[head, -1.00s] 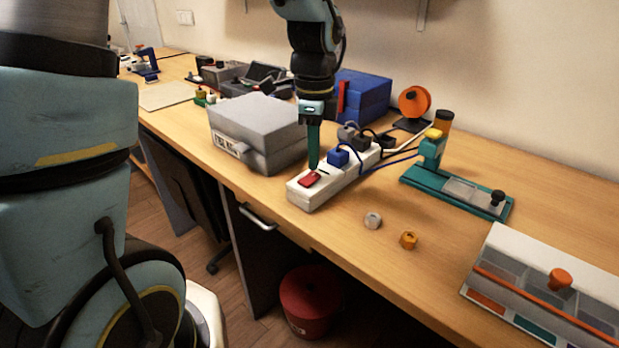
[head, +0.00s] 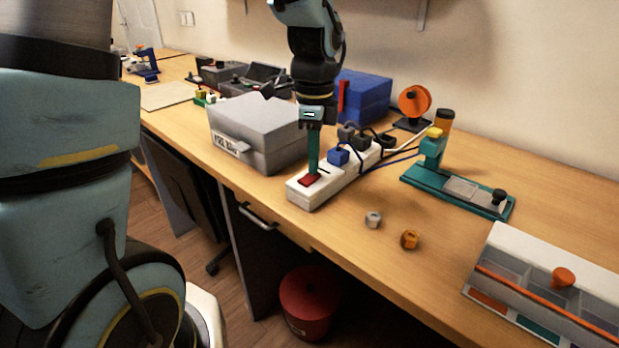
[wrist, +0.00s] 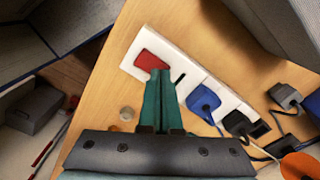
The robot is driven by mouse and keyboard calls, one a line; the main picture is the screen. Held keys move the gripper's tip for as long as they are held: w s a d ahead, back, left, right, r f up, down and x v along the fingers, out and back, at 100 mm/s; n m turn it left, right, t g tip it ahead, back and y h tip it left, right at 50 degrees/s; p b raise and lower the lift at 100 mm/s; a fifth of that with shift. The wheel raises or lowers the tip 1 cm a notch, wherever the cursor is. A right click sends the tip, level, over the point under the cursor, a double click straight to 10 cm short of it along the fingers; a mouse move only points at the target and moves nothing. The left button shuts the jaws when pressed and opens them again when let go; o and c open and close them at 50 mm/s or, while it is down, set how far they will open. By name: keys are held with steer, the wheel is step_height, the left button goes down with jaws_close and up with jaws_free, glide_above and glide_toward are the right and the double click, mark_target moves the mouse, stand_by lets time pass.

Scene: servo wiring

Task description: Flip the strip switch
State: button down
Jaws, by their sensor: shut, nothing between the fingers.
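The white power strip (head: 327,183) lies on the wooden bench, angled away from its near end. Its red rocker switch (head: 309,180) is at the near end, and it also shows in the wrist view (wrist: 150,61). A blue plug (head: 338,156) and darker plugs sit along the strip. My gripper (head: 313,170) points down with its teal fingers shut and empty. The fingertips are at the switch and seem to touch it; they cover part of it in the wrist view (wrist: 160,72). I cannot tell the exact contact or the switch's tilt.
A grey case (head: 257,132) stands just left of the strip. A compartment box (head: 550,275) is at the front right. Blue cables run behind the strip.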

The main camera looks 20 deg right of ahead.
steer(key=shift+f, duration=0.35)
step_height(320, 180, up, 7)
steer(key=p, duration=0.6)
steer(key=shift+r, duration=0.1)
stand_by(0.4)
steer(key=w+a+f+n+t, duration=0.1)
steer(key=a+n, duration=2.2)
steer(key=a, duration=0.2)
steer(key=shift+a+f+t, duration=0.2)
steer(key=shift+f+t, duration=0.05)
steer(key=shift+t, duration=0.05)
